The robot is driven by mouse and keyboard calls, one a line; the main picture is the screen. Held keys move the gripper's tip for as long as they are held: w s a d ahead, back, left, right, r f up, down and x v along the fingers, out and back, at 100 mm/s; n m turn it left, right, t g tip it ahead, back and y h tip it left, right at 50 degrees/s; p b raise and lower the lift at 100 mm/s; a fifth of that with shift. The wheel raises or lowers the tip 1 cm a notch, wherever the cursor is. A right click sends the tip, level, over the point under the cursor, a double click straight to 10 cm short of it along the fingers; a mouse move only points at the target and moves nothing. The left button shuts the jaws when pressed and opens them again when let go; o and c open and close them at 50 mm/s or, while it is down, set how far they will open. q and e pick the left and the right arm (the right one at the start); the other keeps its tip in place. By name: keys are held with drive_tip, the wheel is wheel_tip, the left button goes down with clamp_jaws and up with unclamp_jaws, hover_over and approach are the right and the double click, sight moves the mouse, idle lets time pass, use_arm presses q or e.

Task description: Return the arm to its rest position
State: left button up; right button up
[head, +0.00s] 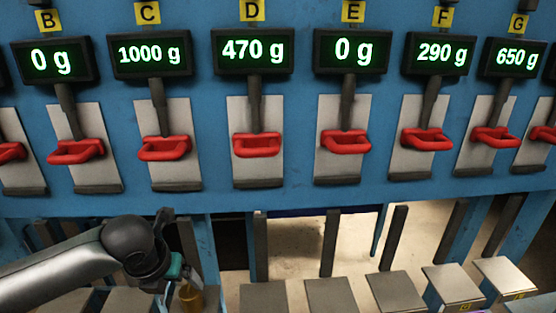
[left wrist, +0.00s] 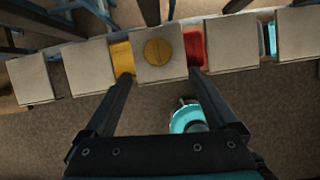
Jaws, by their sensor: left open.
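My left arm comes in at the lower left of the head view, with its left gripper (head: 178,284) pointing down in front of the row of grey plates, partly cut off by the lower edge. In the left wrist view the left gripper (left wrist: 159,76) is open, its two dark fingers wide apart with nothing between them. Beyond the fingertips a yellow round piece (left wrist: 158,51) lies on a grey plate (left wrist: 146,72). My right gripper is in neither view.
A blue rack (head: 305,197) carries red clamps (head: 257,145) under weight displays. Display C (head: 151,55) reads 1000 g, D (head: 253,50) 470 g, E (head: 353,51) 0 g. A yellow bin (left wrist: 122,58) and a red bin (left wrist: 194,46) flank the plate. Bare floor (left wrist: 285,115) lies nearer.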

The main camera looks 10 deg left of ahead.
use_arm(q)
drive_tip(key=s+d+f+n+h, duration=0.1)
drive_tip(key=s+d+f+n, duration=0.25)
drive_tip(key=d+n, duration=0.35)
drive_tip(key=s+d+f+n+h, duration=0.2)
drive_tip(key=s+d+f+n, duration=0.15)
drive_tip(key=d+n, duration=0.3)
drive_tip(key=s+a+f+n+g+y, duration=0.1)
drive_tip(key=s+a+f+n+y, duration=0.15)
drive_tip(key=s+n, duration=1.35)
wheel_tip(320, 180, down, 28)
drive_tip(key=w+r+n+g+b, duration=0.1)
drive_tip(key=n+b, duration=0.2)
drive_tip(key=b, duration=0.2)
drive_tip(key=s+a+f+g+b, duration=0.1)
drive_tip(key=s+a+f+b, duration=0.2)
drive_tip(key=s+f, duration=1.1)
wheel_tip(320, 180, down, 3)
drive_tip(key=shift+s+a+r+m+g, duration=0.1)
drive_tip(key=shift+s+a+m+g, duration=0.05)
drive_tip(key=shift+s+m+g, duration=0.2)
